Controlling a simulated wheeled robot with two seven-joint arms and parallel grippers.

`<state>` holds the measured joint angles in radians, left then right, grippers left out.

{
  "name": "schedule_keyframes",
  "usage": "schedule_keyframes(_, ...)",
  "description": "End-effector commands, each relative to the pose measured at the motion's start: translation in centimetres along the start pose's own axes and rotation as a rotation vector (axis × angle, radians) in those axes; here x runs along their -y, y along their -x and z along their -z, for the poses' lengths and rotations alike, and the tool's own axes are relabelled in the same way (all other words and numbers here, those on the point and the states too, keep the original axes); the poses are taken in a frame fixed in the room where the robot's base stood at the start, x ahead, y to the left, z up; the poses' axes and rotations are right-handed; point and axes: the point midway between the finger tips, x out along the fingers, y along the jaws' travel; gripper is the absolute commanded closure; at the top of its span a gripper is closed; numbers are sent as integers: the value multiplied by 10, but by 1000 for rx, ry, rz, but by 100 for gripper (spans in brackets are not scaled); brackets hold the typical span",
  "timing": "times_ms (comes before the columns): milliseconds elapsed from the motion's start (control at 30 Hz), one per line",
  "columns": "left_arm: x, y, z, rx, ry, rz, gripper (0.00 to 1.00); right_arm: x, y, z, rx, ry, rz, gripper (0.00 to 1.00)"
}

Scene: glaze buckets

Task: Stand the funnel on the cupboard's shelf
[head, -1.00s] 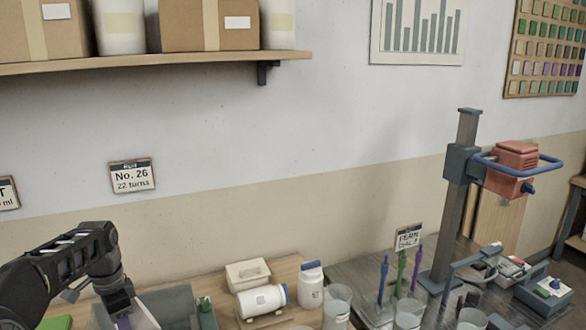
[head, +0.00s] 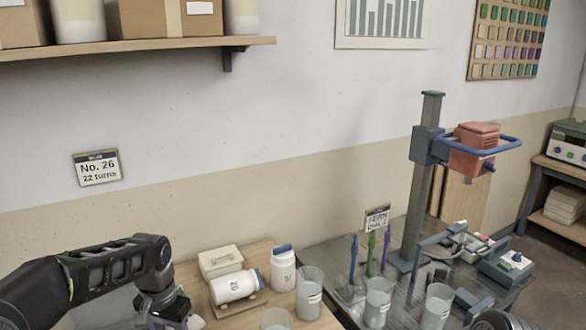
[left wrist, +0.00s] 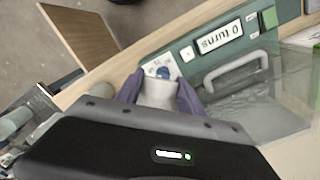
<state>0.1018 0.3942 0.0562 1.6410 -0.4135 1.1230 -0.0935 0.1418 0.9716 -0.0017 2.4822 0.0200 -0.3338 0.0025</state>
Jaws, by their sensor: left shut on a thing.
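My left gripper (left wrist: 160,95) shows in the left wrist view with its purple fingers shut on a pale, tapered piece, which looks like the funnel (left wrist: 158,94). A blue spot shows just beyond it, and I cannot tell whether it belongs to the funnel. In the head view my left gripper is at the bottom left, mostly cut off by the frame edge, with a bit of something whitish beside it. I cannot make out the cupboard or its shelf for certain in either view. My right gripper is not clearly in view.
A green panel reading "0 turns" (left wrist: 220,38) and a grey handle (left wrist: 235,68) lie close beyond the left gripper. In the head view, white jars (head: 236,286) (head: 283,272), a lidded box (head: 221,261) and clear beakers (head: 309,295) crowd the bench. A red-headed stand (head: 473,152) rises at right.

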Motion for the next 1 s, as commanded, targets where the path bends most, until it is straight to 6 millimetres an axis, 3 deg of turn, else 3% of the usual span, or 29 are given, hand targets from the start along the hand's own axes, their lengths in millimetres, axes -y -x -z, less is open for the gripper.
schedule_keyframes(100, -33, -7, 8, 2, 86, 0, 100, 0, 0, 0, 0, 0, 0, 67)
schedule_keyframes(333, -80, -15, 18, 1, 228, 1, 100, 0, 0, 0, 0, 0, 0, 67)
schedule_keyframes(400, -76, -31, 18, 1, 230, 2, 100, -4, -15, 1, -3, 1, 2, 67)
schedule_keyframes(633, -76, -56, 18, 1, 228, 1, 100, -9, -38, 3, -13, 6, 11, 67)
schedule_keyframes(1000, -75, -59, 18, 0, 228, 0, 100, -8, -40, 3, -16, 9, 14, 67)
